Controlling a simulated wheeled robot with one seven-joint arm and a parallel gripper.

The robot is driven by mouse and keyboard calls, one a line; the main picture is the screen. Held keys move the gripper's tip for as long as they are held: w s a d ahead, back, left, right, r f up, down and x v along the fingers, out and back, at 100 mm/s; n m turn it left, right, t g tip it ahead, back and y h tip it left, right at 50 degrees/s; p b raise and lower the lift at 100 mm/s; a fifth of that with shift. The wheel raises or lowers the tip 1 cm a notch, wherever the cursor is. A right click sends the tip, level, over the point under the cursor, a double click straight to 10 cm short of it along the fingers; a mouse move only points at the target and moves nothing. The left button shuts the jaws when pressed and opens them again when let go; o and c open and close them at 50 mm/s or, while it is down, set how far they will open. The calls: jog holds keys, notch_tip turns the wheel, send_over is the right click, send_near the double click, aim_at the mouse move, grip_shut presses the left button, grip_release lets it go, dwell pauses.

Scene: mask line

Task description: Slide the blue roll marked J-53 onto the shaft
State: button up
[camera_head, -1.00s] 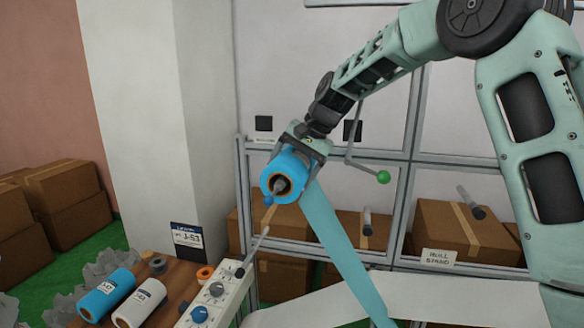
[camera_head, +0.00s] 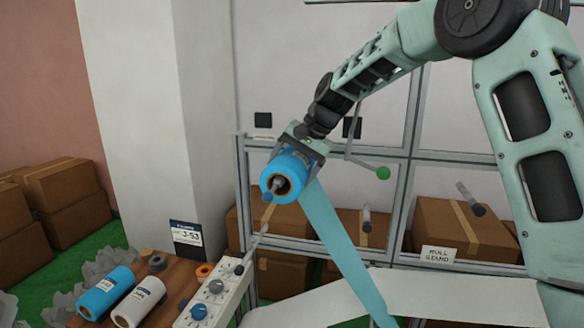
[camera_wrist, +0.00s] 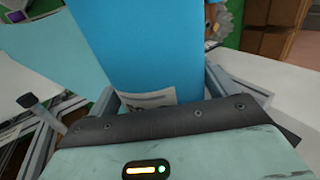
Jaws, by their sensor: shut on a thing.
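A blue roll (camera_head: 286,178) with a brown core is in my gripper (camera_head: 303,160), which is shut on it. A grey pointed shaft tip (camera_head: 281,185) shows inside the core's open end, so the roll appears to be around the shaft. How far along it sits, I cannot tell. In the wrist view the blue roll (camera_wrist: 150,45) fills the space between the fingers, with part of a white label at its near end. The label's marking is not readable. A card (camera_head: 187,235) reading J-53 stands at the back of the wooden table (camera_head: 180,282).
Another blue roll (camera_head: 104,295) and a white roll (camera_head: 139,304) lie on the wooden table. A white control box (camera_head: 216,295) with knobs stands at its right. A blue-green strip (camera_head: 338,245) runs down below my gripper.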

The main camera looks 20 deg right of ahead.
dwell(0.3)
jog(key=o, duration=1.1)
jog(key=shift+c, duration=0.2)
jog(key=shift+r+p, duration=0.45)
jog(key=shift+r, duration=0.25)
jog(key=s+a+b, duration=0.4)
jog(key=s+a, duration=0.3)
jog(key=s, duration=0.3)
jog(key=s+a+b, duration=0.5)
jog(key=s+a, duration=0.3)
jog(key=s, duration=0.3)
jog(key=s+d+f+n+g+h+b, duration=0.1)
jog(key=s+f+n+h+b, duration=0.1)
jog(key=s+f+n+b, duration=0.2)
jog(key=s+d+f+n+g+h+b, duration=0.1)
jog(key=s+f+n+g+h+b, duration=0.1)
jog(key=s+f+n, duration=0.9)
jog(key=s+f+b, duration=0.1)
jog(key=s+f, duration=0.4)
jog(key=f, duration=0.6)
jog(key=shift+s+d+b, duration=0.2)
jog(key=shift+d+b, duration=0.1)
jog(key=shift+b, duration=0.1)
